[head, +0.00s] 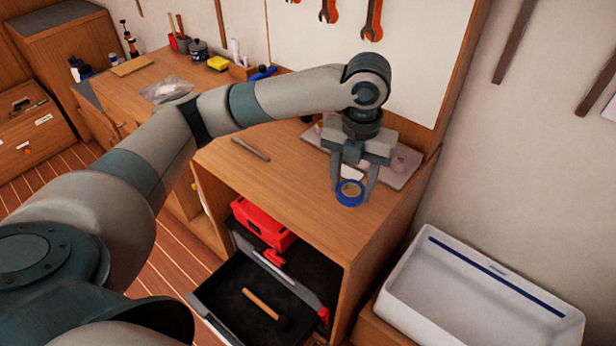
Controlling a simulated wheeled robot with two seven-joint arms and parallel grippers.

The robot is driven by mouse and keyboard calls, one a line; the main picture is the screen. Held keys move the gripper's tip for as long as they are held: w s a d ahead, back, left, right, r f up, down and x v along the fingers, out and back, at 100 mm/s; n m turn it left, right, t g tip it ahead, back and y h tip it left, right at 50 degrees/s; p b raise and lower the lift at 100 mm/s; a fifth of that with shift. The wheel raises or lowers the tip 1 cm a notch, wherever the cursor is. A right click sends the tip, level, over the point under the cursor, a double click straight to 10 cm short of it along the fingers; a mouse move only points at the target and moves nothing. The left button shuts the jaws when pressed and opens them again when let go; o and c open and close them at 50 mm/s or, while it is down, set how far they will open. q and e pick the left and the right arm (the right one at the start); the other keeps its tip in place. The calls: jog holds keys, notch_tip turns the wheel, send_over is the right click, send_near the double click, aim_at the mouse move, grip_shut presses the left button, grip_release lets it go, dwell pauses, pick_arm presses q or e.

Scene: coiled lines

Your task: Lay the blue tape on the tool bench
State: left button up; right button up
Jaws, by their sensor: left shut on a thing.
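The blue tape (349,199) is a small roll with a tan core, in the head view near the right front end of the wooden tool bench (290,195). My left gripper (353,192) points down over that end of the bench and is shut on the blue tape, with one finger on each side. The roll is at or just above the bench top; I cannot tell whether it touches. My right gripper is not in view.
A grey tray (400,170) lies behind my left gripper. A metal rod (250,149) lies on the bench to the left. Below, an open drawer (225,300) holds a hammer (262,303) near a red toolbox (262,225). A white sink (480,295) stands at right.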

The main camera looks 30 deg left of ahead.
pick_arm(q)
jog(key=p, duration=0.3)
send_over(322, 195)
notch_tip(322, 195, down, 6)
jog(key=shift+a+f, duration=0.1)
jog(key=shift+f, duration=0.1)
notch_tip(322, 195, down, 2)
jog(key=shift+f+p, duration=0.25)
jog(key=shift+p, duration=0.55)
jog(key=shift+f, duration=0.65)
jog(key=shift+f, duration=0.1)
jog(key=o, duration=1)
